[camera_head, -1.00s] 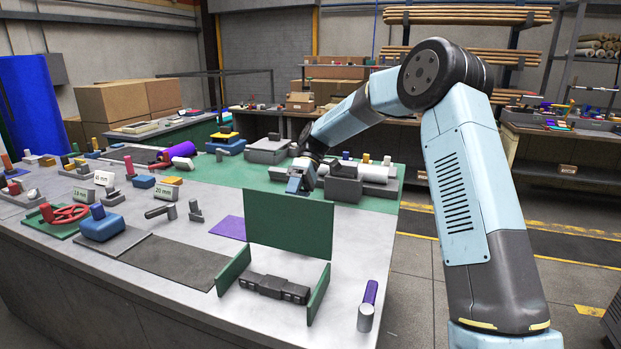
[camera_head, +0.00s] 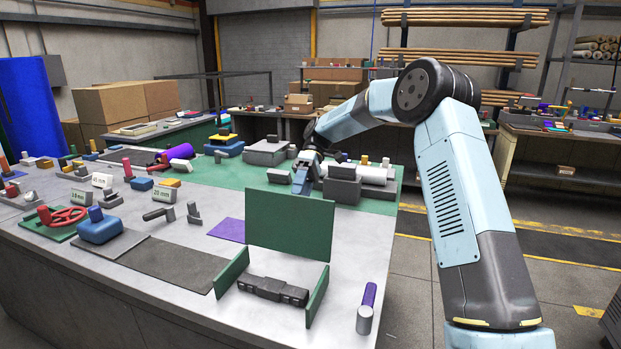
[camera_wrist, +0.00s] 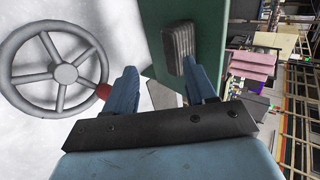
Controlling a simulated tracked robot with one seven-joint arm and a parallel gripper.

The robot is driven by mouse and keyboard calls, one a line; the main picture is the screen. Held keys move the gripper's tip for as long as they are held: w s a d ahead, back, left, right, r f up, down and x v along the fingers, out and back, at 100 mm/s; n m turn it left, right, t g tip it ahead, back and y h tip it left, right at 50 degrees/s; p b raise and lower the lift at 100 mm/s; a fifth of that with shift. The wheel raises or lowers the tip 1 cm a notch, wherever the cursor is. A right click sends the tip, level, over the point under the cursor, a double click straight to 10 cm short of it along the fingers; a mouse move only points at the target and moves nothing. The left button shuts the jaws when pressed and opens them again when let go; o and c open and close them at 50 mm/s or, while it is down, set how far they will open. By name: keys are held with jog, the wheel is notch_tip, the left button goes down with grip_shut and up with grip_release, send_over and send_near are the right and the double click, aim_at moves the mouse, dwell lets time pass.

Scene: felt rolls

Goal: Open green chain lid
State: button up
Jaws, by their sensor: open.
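A green panel (camera_head: 290,222) stands upright at the table's front in the head view. Below it, a dark chain-like piece (camera_head: 273,289) lies between two low green side walls (camera_head: 318,295). My gripper (camera_head: 303,176) is beyond and above the panel, over the table's far part. In the wrist view my gripper (camera_wrist: 160,68) is open with nothing between its fingers. A green panel (camera_wrist: 212,40) with a grey ribbed block (camera_wrist: 181,50) on it shows by the right fingertip. I cannot tell whether they touch, or whether this is the same panel.
A grey wheel (camera_wrist: 50,75) with a red knob (camera_wrist: 103,91) lies left of my fingers in the wrist view. Grey blocks and a light roll (camera_head: 370,176) are close right of my gripper. A purple sheet (camera_head: 227,229) lies flat.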

jog(key=w+d+r, duration=0.1)
jog(key=w+d, duration=0.2)
jog(key=w, duration=0.4)
jog(key=shift+r, duration=0.15)
dwell(0.6)
dwell(0.5)
jog(key=s+d+r, duration=0.3)
jog(key=s+r, duration=1)
jog(key=shift+s, duration=0.25)
jog(key=shift+d, duration=0.1)
dwell(0.3)
